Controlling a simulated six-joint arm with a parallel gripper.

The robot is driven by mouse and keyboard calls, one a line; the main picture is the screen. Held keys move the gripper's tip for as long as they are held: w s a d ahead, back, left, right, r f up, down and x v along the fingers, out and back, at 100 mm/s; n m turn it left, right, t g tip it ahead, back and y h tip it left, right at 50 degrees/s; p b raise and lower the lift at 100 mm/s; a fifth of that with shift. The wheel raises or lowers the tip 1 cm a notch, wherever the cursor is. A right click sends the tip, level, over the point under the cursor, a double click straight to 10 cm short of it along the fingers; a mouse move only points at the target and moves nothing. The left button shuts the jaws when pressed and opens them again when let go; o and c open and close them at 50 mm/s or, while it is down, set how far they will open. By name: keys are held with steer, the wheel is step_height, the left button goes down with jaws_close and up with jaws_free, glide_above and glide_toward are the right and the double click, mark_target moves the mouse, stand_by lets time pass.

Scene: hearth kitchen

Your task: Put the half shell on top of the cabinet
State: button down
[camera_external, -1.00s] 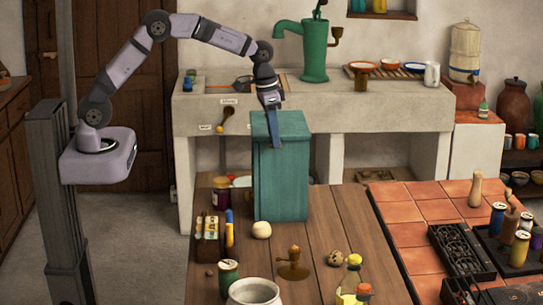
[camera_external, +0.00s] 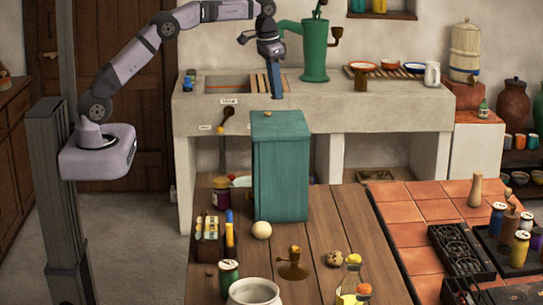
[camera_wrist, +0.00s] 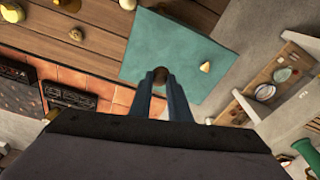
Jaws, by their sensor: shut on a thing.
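The teal cabinet (camera_external: 280,165) stands upright on the wooden table, and its flat top (camera_wrist: 150,45) shows in the wrist view. My gripper (camera_external: 277,96) is raised just above and behind the cabinet top in the outside view. In the wrist view its two blue fingers (camera_wrist: 163,78) are closed on a small dark brown rounded thing, which looks like the half shell (camera_wrist: 160,74). The fingers hide most of it. It appears over the cabinet top; I cannot tell the exact height.
A small tan piece (camera_external: 267,114) lies on the cabinet top, also seen in the wrist view (camera_wrist: 205,67). A pale ball (camera_external: 261,230), a brass object (camera_external: 293,264) and bottles stand on the table. The green pump (camera_external: 314,50) rises behind.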

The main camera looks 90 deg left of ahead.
mark_target(276, 127)
steer(key=shift+s+a+r, duration=0.1)
steer(key=shift+a+r, duration=0.3)
steer(key=shift+r, duration=0.05)
steer(key=shift+f+p, duration=1.25)
steer(key=shift+f, duration=3.75)
steer(key=c, duration=1.7)
jaws_free()
steer(key=shift+f, duration=0.1)
steer(key=shift+o, duration=0.2)
step_height(276, 127, up, 12)
steer(key=s+b, duration=0.1)
steer(key=b, duration=0.1)
steer(key=shift+s+d+b, duration=0.3)
steer(key=shift+d+b, duration=0.05)
steer(key=shift+d, duration=0.05)
